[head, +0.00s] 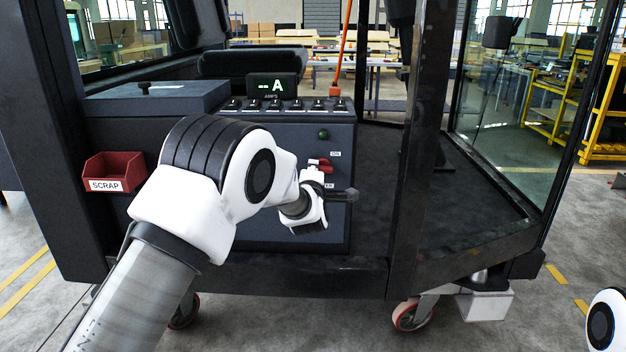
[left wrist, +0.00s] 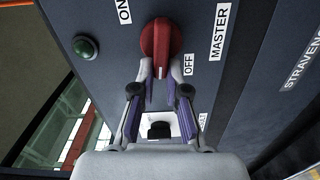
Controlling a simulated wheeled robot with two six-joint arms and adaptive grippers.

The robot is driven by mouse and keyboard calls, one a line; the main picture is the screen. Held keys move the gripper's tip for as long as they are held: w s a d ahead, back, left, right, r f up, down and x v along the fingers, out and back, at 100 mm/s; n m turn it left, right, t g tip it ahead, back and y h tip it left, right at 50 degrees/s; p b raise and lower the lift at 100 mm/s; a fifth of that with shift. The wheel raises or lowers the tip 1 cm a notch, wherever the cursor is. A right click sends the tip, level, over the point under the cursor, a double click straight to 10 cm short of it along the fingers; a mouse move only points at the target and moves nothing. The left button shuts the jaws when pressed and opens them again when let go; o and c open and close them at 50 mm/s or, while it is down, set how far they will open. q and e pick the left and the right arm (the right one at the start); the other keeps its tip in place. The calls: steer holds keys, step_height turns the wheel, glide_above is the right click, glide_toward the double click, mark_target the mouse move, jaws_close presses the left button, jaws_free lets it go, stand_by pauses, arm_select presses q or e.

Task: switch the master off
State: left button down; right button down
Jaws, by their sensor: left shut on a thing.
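The red master switch (left wrist: 161,40) is on the dark panel, between an ON label (left wrist: 124,10) and an OFF label (left wrist: 188,64), with a MASTER label (left wrist: 219,32) beside it. In the left wrist view its handle runs roughly up and down the picture. My left gripper (left wrist: 161,72) is closed on the near end of this handle. In the head view the red switch (head: 322,163) shows just above my left wrist, which hides part of the panel. My right gripper is not in view.
A green lamp (head: 323,134) sits above the switch. The amps display (head: 273,86) reads "-- A" above a row of small switches. A red SCRAP bin (head: 115,171) hangs at left. A dark cab post (head: 413,150) stands right of the panel.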

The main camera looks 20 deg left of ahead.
arm_select(q)
steer(key=shift+n+b, duration=0.65)
steer(key=shift+n, duration=0.15)
steer(key=c, duration=1.2)
jaws_free()
steer(key=shift+w+f, duration=0.1)
steer(key=shift+f, duration=0.05)
steer(key=v, duration=1.2)
